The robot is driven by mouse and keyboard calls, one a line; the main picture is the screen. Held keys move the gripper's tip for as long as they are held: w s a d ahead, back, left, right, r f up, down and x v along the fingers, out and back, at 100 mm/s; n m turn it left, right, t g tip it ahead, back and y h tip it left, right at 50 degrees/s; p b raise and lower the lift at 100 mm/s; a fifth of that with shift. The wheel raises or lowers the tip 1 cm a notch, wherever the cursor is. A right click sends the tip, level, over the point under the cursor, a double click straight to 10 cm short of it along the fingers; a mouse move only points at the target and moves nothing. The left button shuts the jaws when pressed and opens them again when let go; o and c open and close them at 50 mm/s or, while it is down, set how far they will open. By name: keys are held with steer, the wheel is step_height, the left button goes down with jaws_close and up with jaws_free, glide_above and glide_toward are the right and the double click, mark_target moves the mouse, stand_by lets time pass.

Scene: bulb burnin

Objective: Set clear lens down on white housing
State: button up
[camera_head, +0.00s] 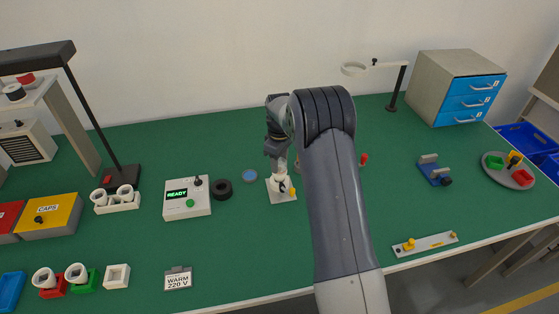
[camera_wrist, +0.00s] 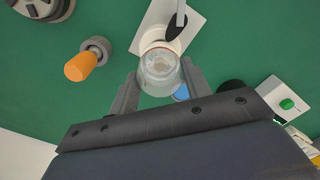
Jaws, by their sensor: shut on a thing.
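My gripper (camera_wrist: 160,82) is shut on the clear lens (camera_wrist: 159,72), a transparent round cup shape between its two fingers. In the wrist view the lens overlaps the near part of the white housing (camera_wrist: 158,42), a round white piece on a white plate (camera_wrist: 148,18). Whether lens and housing touch, I cannot tell. In the head view my gripper (camera_head: 281,168) points down over the white plate (camera_head: 276,197); the lens and housing are too small there to tell apart. A black-tipped clamp part (camera_wrist: 176,26) reaches over the plate beside the housing.
A blue disc (camera_head: 250,176), a black ring (camera_head: 222,189) and a tester box (camera_head: 187,198) reading READY stand left of the plate. An orange-handled piece (camera_wrist: 82,66) lies to the left in the wrist view. The green mat in front of the plate is clear.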

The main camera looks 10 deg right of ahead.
steer(key=shift+f+b, duration=0.35)
steer(key=shift+f, duration=0.2)
stand_by(0.4)
steer(key=o, duration=1)
step_height(320, 180, up, 11)
steer(key=b, duration=0.1)
steer(key=shift+f, duration=0.2)
step_height(320, 180, down, 11)
steer(key=shift+r+p, duration=0.15)
steer(key=shift+p, duration=0.45)
steer(key=shift+r, duration=0.3)
